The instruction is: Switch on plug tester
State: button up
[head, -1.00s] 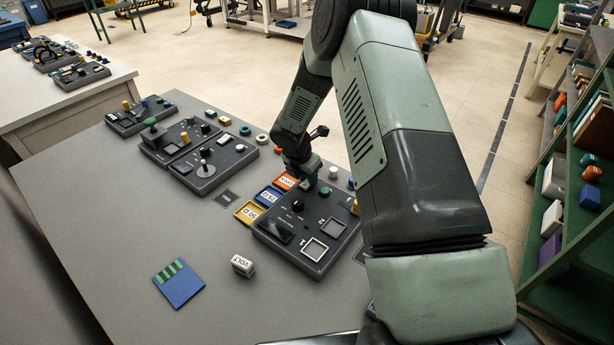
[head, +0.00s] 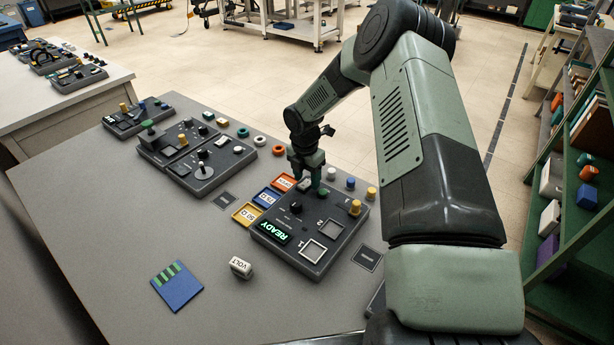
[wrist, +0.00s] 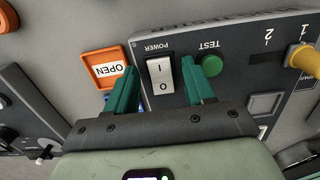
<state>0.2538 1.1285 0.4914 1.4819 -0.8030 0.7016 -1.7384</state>
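The plug tester (head: 340,231) is a dark panel at the right of the table. Its display (head: 268,232) is lit and reads READY in green. In the wrist view its white POWER rocker (wrist: 160,76), marked I and O, lies between my fingertips. The green TEST button (wrist: 209,65) is just right of it, close to the right finger. My gripper (head: 307,172) is over the tester's far left edge; it also shows in the wrist view (wrist: 162,82), with its green fingers apart and nothing held between them. I cannot tell which half of the rocker is down.
An orange OPEN tile (wrist: 105,68) is beside the left finger. Blue and yellow tiles (head: 247,214) line the tester's left side. A white VOLT block (head: 241,267) and a blue card (head: 177,286) lie in front. Other panels (head: 203,165) stand further left.

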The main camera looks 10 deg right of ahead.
notch_tip(320, 180, up, 11)
jog(key=shift+s+a, duration=0.25)
dwell(0.4)
notch_tip(320, 180, up, 14)
jog(key=m+t+h, duration=0.1)
jog(key=m, duration=0.5)
send_over(306, 184)
jog(key=s, duration=0.6)
jog(key=s+d+r+m+t, duration=0.1)
jog(key=s+r+m, duration=0.5)
jog(key=s+r, duration=0.25)
jog(key=s+r+m+t, duration=0.1)
jog(key=s+r+m, duration=0.2)
jog(key=s+m, duration=0.4)
jog(key=s+d+r+m+t+y, duration=0.1)
jog(key=s+r+m+t, duration=0.1)
jog(key=s+m, duration=0.5)
jog(key=s+r, duration=0.1)
jog(key=s, duration=0.5)
jog(key=shift+s+m+y, duration=0.3)
jog(key=shift+d+r, duration=0.1)
jog(key=shift+c, duration=0.3)
